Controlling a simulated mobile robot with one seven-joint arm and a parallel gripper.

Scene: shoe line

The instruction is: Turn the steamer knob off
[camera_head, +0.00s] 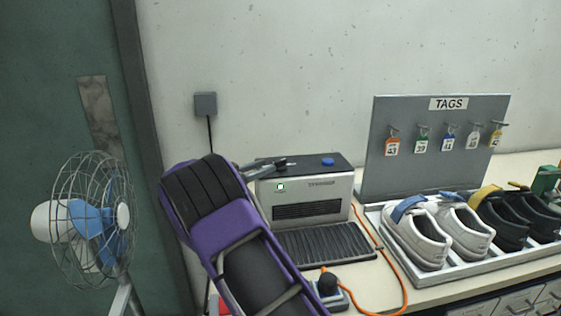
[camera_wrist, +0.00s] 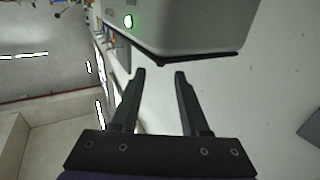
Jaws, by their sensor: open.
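The steamer (camera_head: 332,190) is a pale grey box with a dark top on the bench, with a slatted dark front. I cannot tell for sure which part is the knob. My gripper (camera_head: 270,166) is at the steamer's upper left, partly overlapping its top edge in the head view. In the wrist view my gripper (camera_wrist: 159,73) is open and empty, with the steamer (camera_wrist: 190,25) beyond its fingertips.
A dark ribbed plate (camera_head: 320,243) lies before the steamer. Right are shoes on a tray (camera_head: 490,273) and a TAGS board (camera_head: 420,170). A fan (camera_head: 95,220) stands left.

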